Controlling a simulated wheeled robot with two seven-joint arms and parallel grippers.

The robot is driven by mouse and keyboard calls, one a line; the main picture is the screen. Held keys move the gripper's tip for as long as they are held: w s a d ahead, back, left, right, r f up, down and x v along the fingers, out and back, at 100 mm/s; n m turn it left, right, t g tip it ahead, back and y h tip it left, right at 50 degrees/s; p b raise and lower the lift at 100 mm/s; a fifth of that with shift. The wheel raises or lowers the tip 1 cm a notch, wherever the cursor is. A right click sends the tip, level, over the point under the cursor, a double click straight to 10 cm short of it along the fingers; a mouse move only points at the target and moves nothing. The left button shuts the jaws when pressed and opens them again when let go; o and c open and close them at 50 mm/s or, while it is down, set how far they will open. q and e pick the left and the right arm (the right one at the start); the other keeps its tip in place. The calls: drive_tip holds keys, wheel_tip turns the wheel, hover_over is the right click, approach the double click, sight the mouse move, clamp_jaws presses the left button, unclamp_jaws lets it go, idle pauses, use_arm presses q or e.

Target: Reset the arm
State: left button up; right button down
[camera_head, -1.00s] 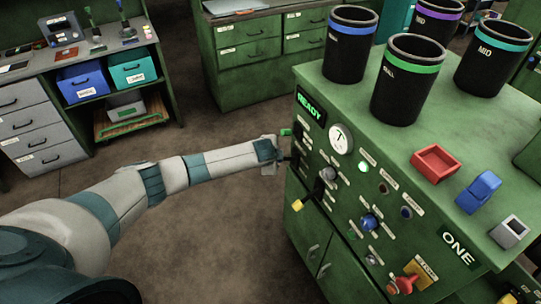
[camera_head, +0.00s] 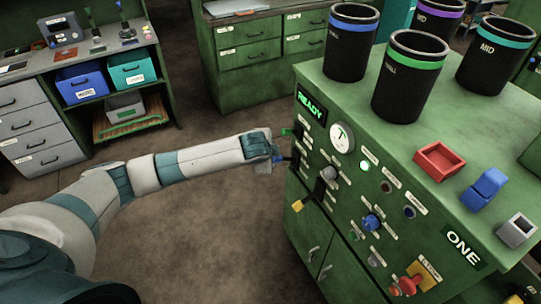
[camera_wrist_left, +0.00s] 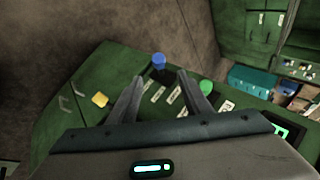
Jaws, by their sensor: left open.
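My left arm (camera_head: 190,160) reaches in from the left toward the front panel of the green machine (camera_head: 335,245). My left gripper (camera_head: 284,160) is beside the upper left of that panel. In the left wrist view my left gripper (camera_wrist_left: 172,92) is open, its two fingers apart with nothing held between them. Beyond the fingertips a blue-knobbed lever (camera_wrist_left: 159,62) stands out from the panel. A green knob (camera_wrist_left: 207,87) is close to the right finger, and a yellow knob (camera_wrist_left: 100,99) is left of the left finger. I cannot tell whether a finger touches anything. My right gripper is out of view.
The panel carries a lit READY sign (camera_head: 312,106), a gauge (camera_head: 341,138) and a red button (camera_head: 409,285). Several black canisters, a red tray (camera_head: 438,160) and a blue block (camera_head: 483,189) stand on top. Open floor (camera_head: 215,240) lies left of the machine.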

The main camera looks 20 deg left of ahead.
use_arm(q)
drive_tip(key=shift+f, duration=0.1)
idle(0.4)
drive_tip(key=s+a+f+n+g+b, duration=0.15)
drive_tip(key=s+f, duration=0.25)
drive_tip(key=f, duration=1)
drive_tip(key=s+d+f+n+b, duration=0.1)
drive_tip(key=s+f+n+b, duration=0.2)
drive_tip(key=f, duration=1)
drive_tip(key=s+a+f+n+g, duration=0.1)
drive_tip(key=s+f+n, duration=0.1)
drive_tip(key=s+f, duration=1)
drive_tip(key=s+f+n+g+b, duration=0.1)
drive_tip(key=s+f, duration=0.6)
drive_tip(key=s, duration=0.4)
drive_tip(key=s+f+n+g+b, duration=0.1)
drive_tip(key=s+f+n, duration=0.1)
drive_tip(key=s+f, duration=0.7)
drive_tip(key=s+d+f+n+g, duration=0.1)
drive_tip(key=s+f, duration=0.1)
drive_tip(key=s, duration=1)
drive_tip(key=s+d+f+n+g, duration=0.1)
drive_tip(key=s+f, duration=0.2)
drive_tip(key=s, duration=0.9)
drive_tip(key=shift+d+h+b, duration=0.4)
